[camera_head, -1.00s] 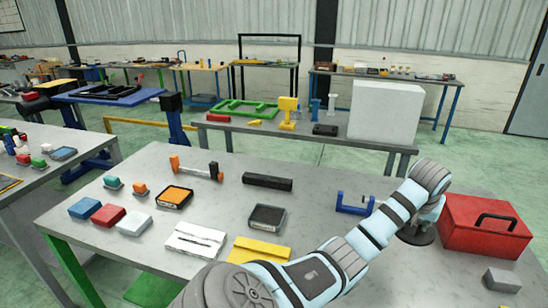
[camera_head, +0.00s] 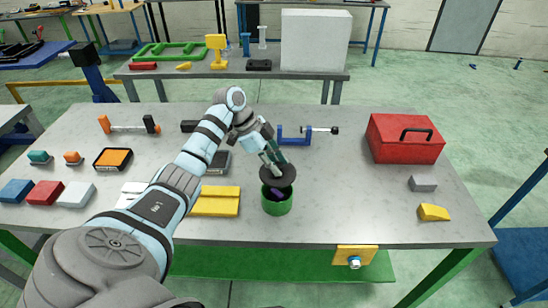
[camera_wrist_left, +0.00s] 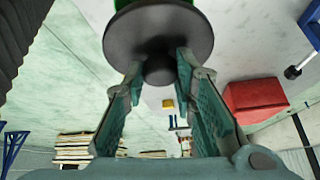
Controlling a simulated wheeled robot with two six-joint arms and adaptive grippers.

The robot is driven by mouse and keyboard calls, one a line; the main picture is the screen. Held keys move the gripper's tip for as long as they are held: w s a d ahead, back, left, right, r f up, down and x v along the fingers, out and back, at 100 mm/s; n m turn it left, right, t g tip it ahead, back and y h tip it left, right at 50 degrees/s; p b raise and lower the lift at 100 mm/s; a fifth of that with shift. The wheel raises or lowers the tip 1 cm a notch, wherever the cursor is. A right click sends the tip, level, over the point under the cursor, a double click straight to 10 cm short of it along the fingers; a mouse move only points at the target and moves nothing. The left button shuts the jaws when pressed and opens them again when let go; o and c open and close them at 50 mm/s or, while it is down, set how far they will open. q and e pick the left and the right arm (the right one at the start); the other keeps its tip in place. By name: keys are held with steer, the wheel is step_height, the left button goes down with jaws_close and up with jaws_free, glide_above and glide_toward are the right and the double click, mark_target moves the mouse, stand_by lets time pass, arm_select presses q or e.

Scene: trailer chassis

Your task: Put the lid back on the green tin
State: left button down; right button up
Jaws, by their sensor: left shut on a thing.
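The green tin (camera_head: 277,208) stands open on the grey workbench near its front edge, with something dark purple (camera_head: 275,193) showing inside. My left gripper (camera_head: 272,158) is shut on the knob of the dark round lid (camera_head: 280,174) and holds it above the tin's back part. The lid looks tilted, and the tin's opening shows below it. In the left wrist view, the lid (camera_wrist_left: 158,35) and its knob (camera_wrist_left: 160,70) are between my fingers (camera_wrist_left: 158,75), with a bit of green tin behind the lid. My right gripper is not in view.
A red toolbox (camera_head: 405,139) stands right of the tin. A yellow flat box (camera_head: 216,200) lies close on its left. A blue clamp (camera_head: 294,136) is behind. A grey block (camera_head: 422,184) and a yellow wedge (camera_head: 433,212) lie at the right; the bench between is clear.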

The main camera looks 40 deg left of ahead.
mark_target(271, 174)
arm_select(q)
steer(key=shift+d+f+m+b, duration=0.15)
steer(key=shift+f+m+b, duration=0.15)
steer(key=shift+f+b, duration=0.25)
step_height(271, 174, down, 4)
steer(key=b, duration=0.4)
steer(key=shift+s, duration=0.1)
steer(key=shift+f+b, duration=0.35)
steer(key=shift+f, duration=0.35)
steer(key=shift+r+p, duration=0.15)
steer(key=shift+p, duration=0.25)
steer(key=shift+f+p, duration=0.2)
steer(key=shift+p, duration=0.2)
stand_by(0.4)
stand_by(0.3)
